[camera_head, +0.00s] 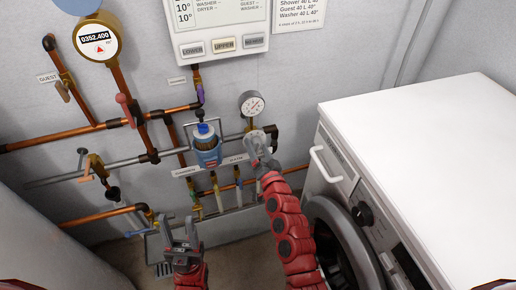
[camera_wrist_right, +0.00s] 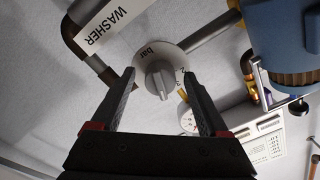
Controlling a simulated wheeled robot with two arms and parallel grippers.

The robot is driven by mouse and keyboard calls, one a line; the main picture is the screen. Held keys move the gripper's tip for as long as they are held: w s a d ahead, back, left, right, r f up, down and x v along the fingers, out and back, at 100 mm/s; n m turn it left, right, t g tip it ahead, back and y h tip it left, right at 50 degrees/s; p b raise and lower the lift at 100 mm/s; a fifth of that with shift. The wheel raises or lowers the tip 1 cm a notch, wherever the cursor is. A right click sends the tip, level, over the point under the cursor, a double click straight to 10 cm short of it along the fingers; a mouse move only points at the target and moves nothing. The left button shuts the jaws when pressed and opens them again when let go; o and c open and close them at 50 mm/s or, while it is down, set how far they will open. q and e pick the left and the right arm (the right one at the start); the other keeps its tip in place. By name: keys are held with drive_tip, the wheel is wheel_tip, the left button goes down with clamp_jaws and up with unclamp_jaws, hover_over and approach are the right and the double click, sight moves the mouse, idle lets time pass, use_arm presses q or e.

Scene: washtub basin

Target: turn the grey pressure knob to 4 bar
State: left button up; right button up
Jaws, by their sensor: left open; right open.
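The grey pressure knob (camera_wrist_right: 158,80) shows in the right wrist view on a round pale dial marked "bar", with numbers partly visible at its edge. In the head view I cannot make the knob out clearly behind my right gripper (camera_head: 262,148). In the right wrist view my right gripper (camera_wrist_right: 160,76) is open, with its fingertips on either side of the knob and a gap to each side. I cannot tell how far the tips reach in depth. A round pressure gauge (camera_head: 252,103) sits above the right gripper. My left gripper (camera_head: 181,240) is open and empty, low in front of the wall.
A blue-capped filter (camera_head: 206,145) is just left of the right gripper, with copper pipes and several valves around it. A WASHER label (camera_wrist_right: 118,22) is beside the dial. A white washing machine (camera_head: 420,130) stands at right. A grey control panel (camera_head: 222,28) hangs above.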

drive_tip(key=shift+s, duration=0.1)
drive_tip(key=v, duration=1.7)
drive_tip(key=shift+s, duration=0.1)
